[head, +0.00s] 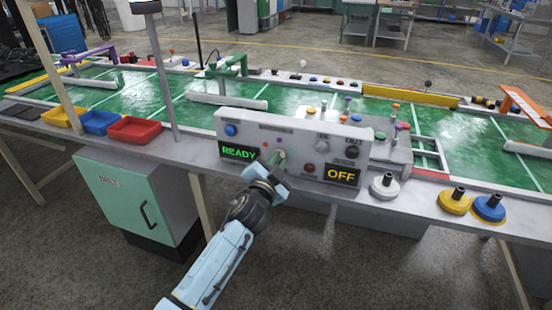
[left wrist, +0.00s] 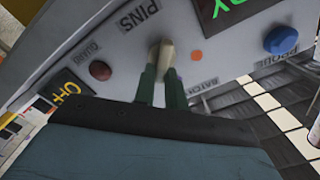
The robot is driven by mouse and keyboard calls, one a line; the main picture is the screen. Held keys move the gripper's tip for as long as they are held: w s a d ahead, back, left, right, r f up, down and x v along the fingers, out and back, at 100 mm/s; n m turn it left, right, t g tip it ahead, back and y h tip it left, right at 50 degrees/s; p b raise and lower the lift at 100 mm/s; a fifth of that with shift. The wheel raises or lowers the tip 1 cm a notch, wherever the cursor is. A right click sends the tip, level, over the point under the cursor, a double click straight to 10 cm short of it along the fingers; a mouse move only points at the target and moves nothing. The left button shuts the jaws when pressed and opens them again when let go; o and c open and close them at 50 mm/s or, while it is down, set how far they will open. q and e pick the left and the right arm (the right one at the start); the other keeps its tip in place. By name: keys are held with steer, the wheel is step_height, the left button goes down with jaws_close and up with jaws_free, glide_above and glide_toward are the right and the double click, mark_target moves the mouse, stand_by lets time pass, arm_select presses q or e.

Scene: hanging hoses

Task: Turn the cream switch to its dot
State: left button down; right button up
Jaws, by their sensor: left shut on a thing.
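The cream switch (left wrist: 165,52) is a small knob on the front of the grey control box (head: 250,121), under the word PINS in the left wrist view. My left gripper (left wrist: 161,80) has its two dark green fingers shut on the switch. In the head view my left gripper (head: 279,166) reaches up to the box front and partly hides the switch. An orange dot (left wrist: 197,56) lies just right of the switch in the left wrist view, apart from it. I cannot tell exactly which way the switch points. My right gripper is not in view.
The box carries a READY display (head: 239,151), an OFF display (head: 342,174), a blue button (head: 231,130) and a dark red button (head: 309,168). Red, blue and yellow trays stand left on the bench. A white knobbed disc (head: 384,186) stands right of the box.

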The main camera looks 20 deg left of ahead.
arm_select(q)
steer(key=shift+d+f+m, duration=0.15)
steer(key=shift+m, duration=1.45)
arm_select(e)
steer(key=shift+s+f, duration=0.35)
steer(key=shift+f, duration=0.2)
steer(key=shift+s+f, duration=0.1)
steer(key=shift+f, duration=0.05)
arm_select(q)
steer(key=c, duration=1.4)
jaws_free()
steer(key=shift+c, duration=0.2)
steer(key=shift+s, duration=0.1)
